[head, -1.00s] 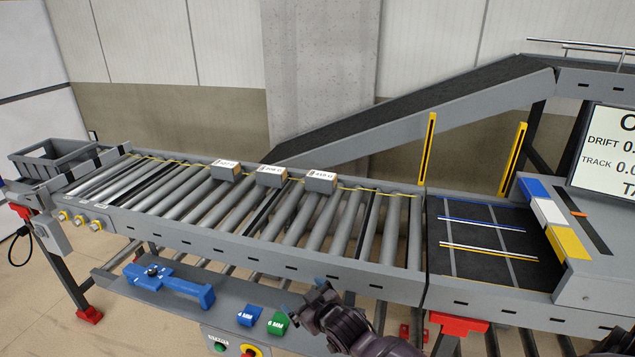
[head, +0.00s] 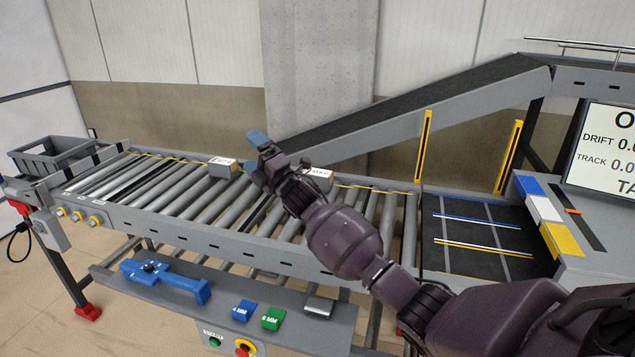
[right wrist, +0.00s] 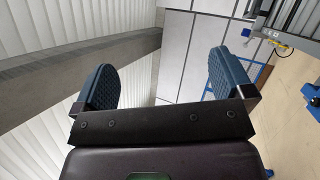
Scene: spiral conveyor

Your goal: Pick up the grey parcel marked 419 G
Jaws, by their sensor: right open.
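The left parcel (head: 222,168) stands clear on the rollers, and the right parcel (head: 318,180) shows partly behind my right arm. The middle parcel of the earlier frame is hidden behind my right gripper (head: 252,153). The labels are too small to read surely, so I cannot tell which parcel is 419 G. My right gripper is open and empty, reaching over the rollers, with blue fingertips. In the right wrist view its two fingers (right wrist: 163,80) are wide apart with no parcel between them. My left gripper is out of view.
The roller conveyor (head: 200,231) runs across, with a dark inclined belt (head: 420,100) behind. Yellow posts (head: 424,147) stand at right by a black belt section. A grey crate (head: 48,153) stands at far left. A front shelf holds a blue tool (head: 165,281) and blocks.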

